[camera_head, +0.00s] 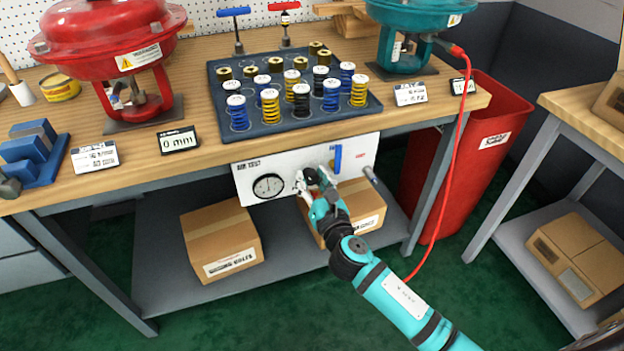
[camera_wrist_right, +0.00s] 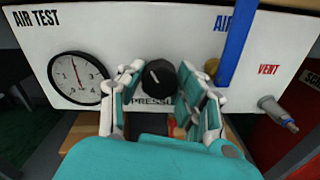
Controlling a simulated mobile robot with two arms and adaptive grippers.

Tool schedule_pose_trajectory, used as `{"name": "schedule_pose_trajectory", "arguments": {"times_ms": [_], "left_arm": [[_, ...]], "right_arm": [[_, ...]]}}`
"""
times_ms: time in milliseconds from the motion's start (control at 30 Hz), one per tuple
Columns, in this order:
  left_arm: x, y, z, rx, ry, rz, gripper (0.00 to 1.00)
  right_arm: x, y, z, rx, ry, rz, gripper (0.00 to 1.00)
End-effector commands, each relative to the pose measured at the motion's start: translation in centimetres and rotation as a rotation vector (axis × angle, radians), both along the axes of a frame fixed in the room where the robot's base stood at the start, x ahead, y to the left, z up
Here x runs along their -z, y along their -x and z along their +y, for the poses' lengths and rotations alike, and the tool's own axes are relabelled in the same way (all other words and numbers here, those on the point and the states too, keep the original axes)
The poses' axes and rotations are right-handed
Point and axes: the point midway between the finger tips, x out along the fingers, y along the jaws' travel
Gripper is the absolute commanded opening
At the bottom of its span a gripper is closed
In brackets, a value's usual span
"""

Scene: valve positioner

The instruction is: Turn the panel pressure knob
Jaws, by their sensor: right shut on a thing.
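The white AIR TEST panel (camera_head: 250,180) hangs below the front edge of the workbench; it also fills the top of the right wrist view (camera_wrist_right: 150,30). Its black pressure knob (camera_wrist_right: 158,77) has a white pointer mark and sits between the gauge and the blue lever. My right gripper (camera_head: 314,178) reaches the panel from below. In the right wrist view its fingers (camera_wrist_right: 160,85) are shut on the knob, one at each side. In the head view the gripper mostly hides the knob. The round gauge (camera_wrist_right: 80,80) has its needle pointing nearly straight up. My left gripper is not in view.
The blue lever (camera_wrist_right: 237,45) and a metal fitting (camera_wrist_right: 277,112) stick out right of the knob. Cardboard boxes (camera_head: 220,240) sit on the shelf below. A red hose (camera_head: 456,150) hangs by the red bin (camera_head: 475,175). A spring tray (camera_head: 300,128) is above.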

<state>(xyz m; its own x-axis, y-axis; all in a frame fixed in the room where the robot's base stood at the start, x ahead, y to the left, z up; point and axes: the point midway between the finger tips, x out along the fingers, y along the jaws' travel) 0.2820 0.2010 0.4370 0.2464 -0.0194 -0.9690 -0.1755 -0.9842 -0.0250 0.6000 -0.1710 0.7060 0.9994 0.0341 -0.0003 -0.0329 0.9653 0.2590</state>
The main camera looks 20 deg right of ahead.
Motion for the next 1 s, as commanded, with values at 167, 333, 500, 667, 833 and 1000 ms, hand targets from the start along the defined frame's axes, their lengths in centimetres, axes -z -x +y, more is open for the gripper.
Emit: {"name": "schedule_pose_trajectory", "arguments": {"times_ms": [167, 333, 500, 667, 833, 1000], "left_arm": [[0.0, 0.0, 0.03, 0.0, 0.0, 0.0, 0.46], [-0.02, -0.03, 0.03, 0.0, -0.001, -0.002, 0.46], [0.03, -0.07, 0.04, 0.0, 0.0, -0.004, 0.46], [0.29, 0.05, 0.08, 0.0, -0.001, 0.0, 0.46], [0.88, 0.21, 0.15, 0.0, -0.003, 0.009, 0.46], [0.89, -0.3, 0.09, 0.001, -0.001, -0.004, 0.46]], "right_arm": [[0.0, 0.02, 0.0, 0.0, 0.0, 0.0, 0.02], [0.0, 0.02, 0.01, 0.0, -0.019, 0.001, 0.02], [0.01, 0.03, -0.02, 0.0, -0.084, 0.003, 0.02], [0.04, 0.05, 0.0, 0.001, -0.194, 0.008, 0.02], [0.06, 0.04, -0.02, 0.001, -0.349, 0.013, 0.02], [0.05, 0.04, -0.04, 0.001, -0.51, 0.018, 0.02]]}}
